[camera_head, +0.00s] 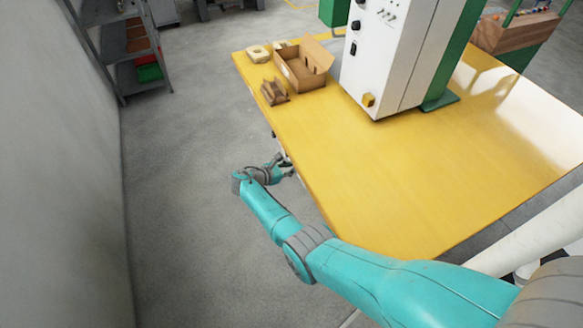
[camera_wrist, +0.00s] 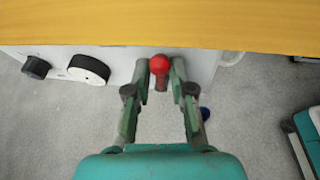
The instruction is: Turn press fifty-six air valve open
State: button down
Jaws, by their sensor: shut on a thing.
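A small valve handle with a round red knob (camera_wrist: 160,65) shows in the wrist view, just below the table edge, in front of a pale panel. My gripper (camera_wrist: 161,75) has its two fingers on either side of the red knob and is shut on it. In the head view my gripper (camera_head: 287,168) is at the left edge of the yellow table, low beside it. The valve is hidden there by the table and my gripper. No press number can be read.
A black knob (camera_wrist: 36,67) and a white dial with a black rim (camera_wrist: 90,70) sit left of the valve on the panel. The yellow table (camera_head: 400,190) carries an open cardboard box (camera_head: 303,72) and a white machine (camera_head: 385,60). Grey floor left of the table is clear.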

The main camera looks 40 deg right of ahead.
jog(key=s+f+m+t+h, duration=0.1)
jog(key=m, duration=0.1)
jog(key=s+m+t+h, duration=0.1)
jog(key=m, duration=0.2)
jog(key=s+a+f+m+t+h, duration=0.1)
jog(key=m, duration=0.1)
jog(key=shift+s+f+m+h, duration=0.1)
jog(key=shift+f+m+h, duration=0.2)
dwell(0.5)
dwell(0.3)
jog(key=c, duration=1.2)
grip_release()
jog(key=s+a, duration=0.2)
jog(key=a, duration=1)
jog(key=shift+r, duration=0.25)
jog(key=shift+s, duration=0.1)
